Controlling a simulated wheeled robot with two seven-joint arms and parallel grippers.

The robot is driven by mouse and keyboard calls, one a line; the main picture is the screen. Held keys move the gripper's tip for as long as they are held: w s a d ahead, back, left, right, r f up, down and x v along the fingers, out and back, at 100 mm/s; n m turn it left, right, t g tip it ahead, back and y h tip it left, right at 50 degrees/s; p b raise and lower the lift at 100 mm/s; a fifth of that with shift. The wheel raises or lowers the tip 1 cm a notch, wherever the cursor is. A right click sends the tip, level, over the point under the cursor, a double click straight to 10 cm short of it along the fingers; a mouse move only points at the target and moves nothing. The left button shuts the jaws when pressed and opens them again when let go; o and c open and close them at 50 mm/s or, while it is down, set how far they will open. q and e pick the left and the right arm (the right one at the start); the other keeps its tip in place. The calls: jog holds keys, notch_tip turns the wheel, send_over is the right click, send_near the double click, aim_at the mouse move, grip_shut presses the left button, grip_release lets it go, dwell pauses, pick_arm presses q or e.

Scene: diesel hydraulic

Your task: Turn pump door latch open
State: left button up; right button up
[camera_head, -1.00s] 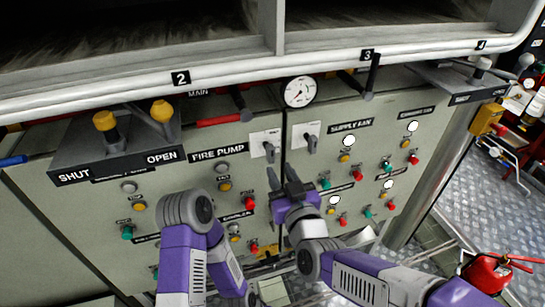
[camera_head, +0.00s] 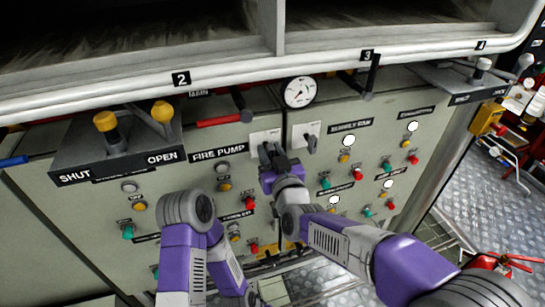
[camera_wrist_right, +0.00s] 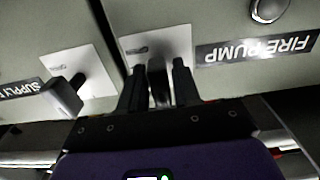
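The pump door latch is a dark handle on a white plate (camera_head: 256,137) beside the FIRE PUMP label. My right gripper (camera_head: 272,153) is at this latch in the head view and hides most of it. In the right wrist view the latch handle (camera_wrist_right: 159,84) stands between the two dark fingers of the right gripper (camera_wrist_right: 158,92). The fingers are apart, one on each side of the handle; firm contact does not show. The pump door (camera_head: 205,135) is flat in the panel. My left arm shows at the lower left, but its gripper is not visible.
A second latch (camera_head: 310,141) on a white plate sits close to the right, under a round gauge (camera_head: 299,92). Buttons and lamps cover both doors. A SHUT/OPEN lever box (camera_head: 118,152) juts out at left. A red-handled lever (camera_head: 220,121) is just above the FIRE PUMP label.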

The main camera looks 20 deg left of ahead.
grip_shut()
jog(key=m, duration=0.4)
jog(key=shift+m, duration=0.3)
jog(key=m, duration=1.3)
jog(key=shift+o, duration=2.3)
grip_release()
